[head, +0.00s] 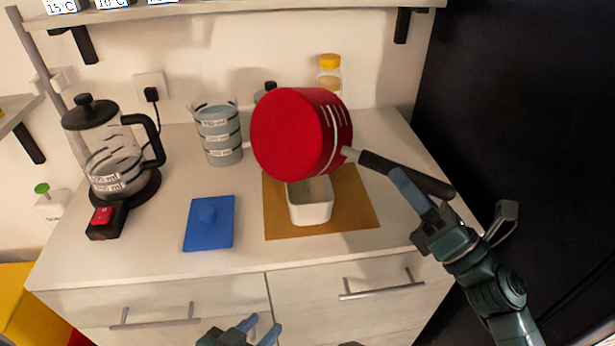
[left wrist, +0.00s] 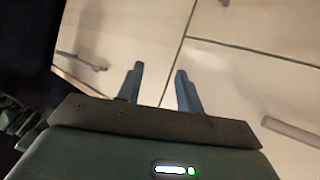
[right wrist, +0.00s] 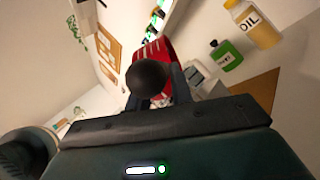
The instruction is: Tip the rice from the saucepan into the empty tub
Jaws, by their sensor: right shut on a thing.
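A red saucepan (head: 298,132) with a dark handle is held tilted on its side above the white tub (head: 311,202). Its base faces the head camera, so its inside and any rice are hidden. My right gripper (head: 418,200) is shut on the handle; the right wrist view shows the handle's dark end (right wrist: 146,78) between its fingers. The tub stands upright on a brown mat (head: 357,214), its opening partly hidden behind the pan; its contents cannot be made out. My left gripper (head: 256,330) is open and empty in front of the drawers, also in the left wrist view (left wrist: 159,80).
A glass kettle (head: 100,150) stands at the left, and a measuring jug (head: 217,133) behind a blue lid (head: 209,223). A yellow-capped bottle (head: 329,75) stands behind the pan. A shelf (head: 240,8) runs above. The counter front is clear.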

